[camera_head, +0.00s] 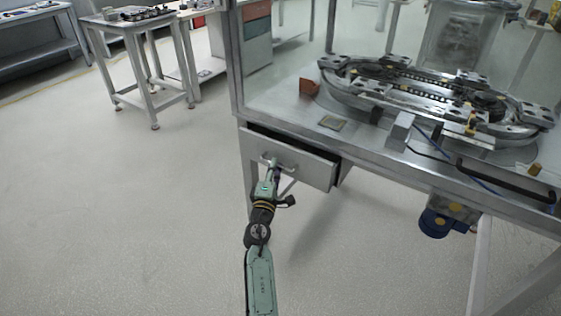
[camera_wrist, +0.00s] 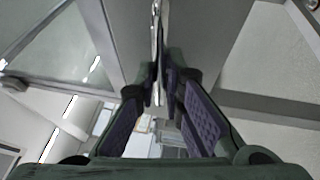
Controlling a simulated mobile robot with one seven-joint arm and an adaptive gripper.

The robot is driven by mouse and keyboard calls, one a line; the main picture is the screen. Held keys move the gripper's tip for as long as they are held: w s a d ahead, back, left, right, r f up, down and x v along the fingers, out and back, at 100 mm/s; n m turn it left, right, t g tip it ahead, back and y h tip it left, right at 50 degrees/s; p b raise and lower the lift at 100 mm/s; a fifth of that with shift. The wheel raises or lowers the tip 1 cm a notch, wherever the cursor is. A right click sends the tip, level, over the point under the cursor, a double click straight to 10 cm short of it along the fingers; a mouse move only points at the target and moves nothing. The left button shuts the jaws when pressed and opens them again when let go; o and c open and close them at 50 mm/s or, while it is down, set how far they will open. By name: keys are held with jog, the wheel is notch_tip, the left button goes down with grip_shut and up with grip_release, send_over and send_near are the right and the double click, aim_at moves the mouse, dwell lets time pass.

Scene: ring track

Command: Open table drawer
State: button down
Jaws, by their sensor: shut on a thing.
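The table drawer (camera_head: 310,167) is a grey metal box under the left end of the table (camera_head: 350,152). It stands partly out, with a dark gap showing along its top and right side. Its bar handle (camera_head: 288,165) is on the front. My gripper (camera_head: 275,168) is at the handle, and its fingers cover part of it in the head view. In the wrist view my gripper (camera_wrist: 160,85) has its two fingers close together on the thin shiny handle (camera_wrist: 157,30). The inside of the drawer is mostly hidden.
A black handle (camera_head: 505,182) is at the table's front right. The floor (camera_head: 130,220) to the left is clear.

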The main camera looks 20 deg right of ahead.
jog(key=s+a+b, duration=0.3)
jog(key=s+a, duration=0.9)
jog(key=a, duration=0.3)
jog(key=shift+a+b, duration=0.15)
jog(key=shift+b, duration=0.25)
jog(key=c, duration=1.7)
grip_release()
